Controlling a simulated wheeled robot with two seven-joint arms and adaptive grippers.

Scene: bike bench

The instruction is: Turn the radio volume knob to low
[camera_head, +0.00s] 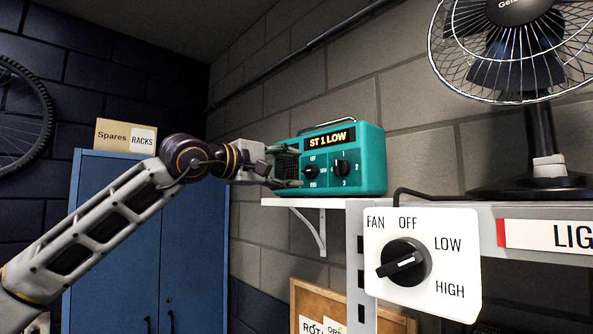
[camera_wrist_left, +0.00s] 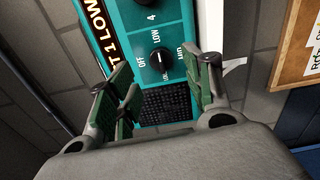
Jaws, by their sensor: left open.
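The teal radio (camera_head: 373,165) stands on a white shelf, and its display (camera_head: 331,138) reads "ST 1 LOW". Its black volume knob (camera_head: 311,171) is the left of two knobs on the front, by the speaker grille. In the left wrist view the volume knob (camera_wrist_left: 161,60) has OFF, LOW and MID around it; its pointer is too small to read surely. My left gripper (camera_head: 296,168) is open in front of the grille side. In the left wrist view the gripper's green-padded fingers (camera_wrist_left: 165,82) are spread on either side of the knob's line, with nothing between the pads. My right gripper is out of view.
The station knob (camera_head: 341,168) is close to the right of the volume knob. The white shelf (camera_head: 330,203) is just under the radio. A fan control plate (camera_head: 450,217) and a caged fan (camera_head: 510,55) are at the right. A blue cabinet (camera_head: 110,240) stands at the left.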

